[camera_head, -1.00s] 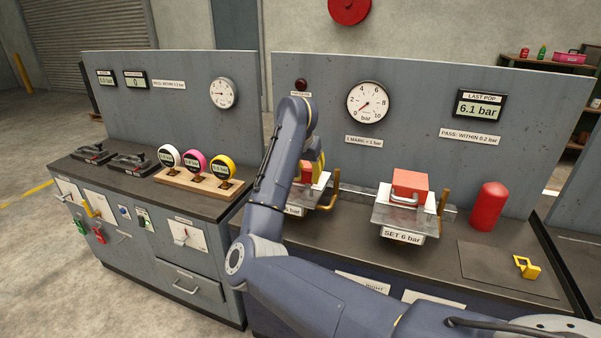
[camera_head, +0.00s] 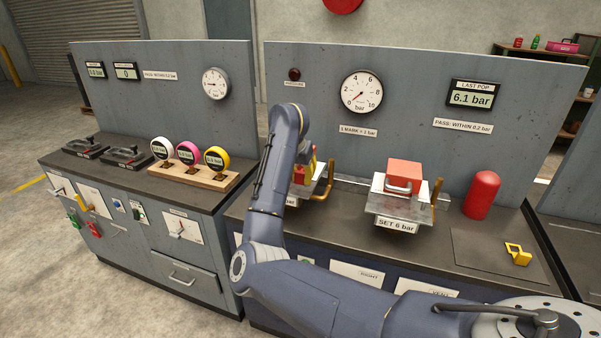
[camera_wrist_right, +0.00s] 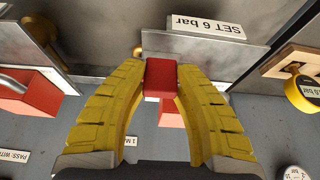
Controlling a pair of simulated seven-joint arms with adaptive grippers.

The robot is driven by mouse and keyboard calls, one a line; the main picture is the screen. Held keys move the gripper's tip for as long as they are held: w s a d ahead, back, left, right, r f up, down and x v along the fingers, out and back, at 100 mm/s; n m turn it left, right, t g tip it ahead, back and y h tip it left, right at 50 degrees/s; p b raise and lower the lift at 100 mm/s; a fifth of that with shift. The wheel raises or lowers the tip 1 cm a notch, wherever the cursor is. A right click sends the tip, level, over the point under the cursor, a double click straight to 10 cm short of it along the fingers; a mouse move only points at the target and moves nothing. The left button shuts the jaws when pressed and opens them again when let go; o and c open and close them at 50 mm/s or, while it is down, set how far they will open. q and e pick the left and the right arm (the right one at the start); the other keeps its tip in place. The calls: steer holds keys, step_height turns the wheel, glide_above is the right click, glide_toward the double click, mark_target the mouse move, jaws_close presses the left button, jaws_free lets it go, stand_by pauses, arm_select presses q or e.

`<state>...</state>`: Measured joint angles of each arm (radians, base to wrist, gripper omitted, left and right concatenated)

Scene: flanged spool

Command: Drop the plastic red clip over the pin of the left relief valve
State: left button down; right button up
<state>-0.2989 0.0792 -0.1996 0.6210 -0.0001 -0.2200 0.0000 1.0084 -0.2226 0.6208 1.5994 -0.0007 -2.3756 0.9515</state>
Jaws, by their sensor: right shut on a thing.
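My right gripper (camera_wrist_right: 160,80) is shut on the red clip (camera_wrist_right: 160,77), a small red block between its two yellow fingertips in the right wrist view. In the head view this gripper is mostly hidden behind my right arm, at the left relief valve stand (camera_head: 312,195). A second red block (camera_wrist_right: 171,113) shows behind the clip in the wrist view, partly covered by the fingers. The left valve's pin cannot be made out. The right relief valve (camera_head: 404,175) has a red block with a metal handle above a "SET 6 bar" plate. My left gripper is not in view.
A red cylinder (camera_head: 482,195) stands right of the right valve. A yellow clip-like piece (camera_head: 518,254) lies on a dark mat (camera_head: 478,262). Three round gauges on a wooden rack (camera_head: 193,177) stand on the left bench. A grey panel (camera_head: 420,110) rises behind the valves.

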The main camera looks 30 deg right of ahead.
steer(key=shift+f, duration=2.2)
steer(key=shift+f, duration=0.1)
steer(key=o, duration=1)
steer(key=shift+o, duration=0.2)
steer(key=v, duration=1.2)
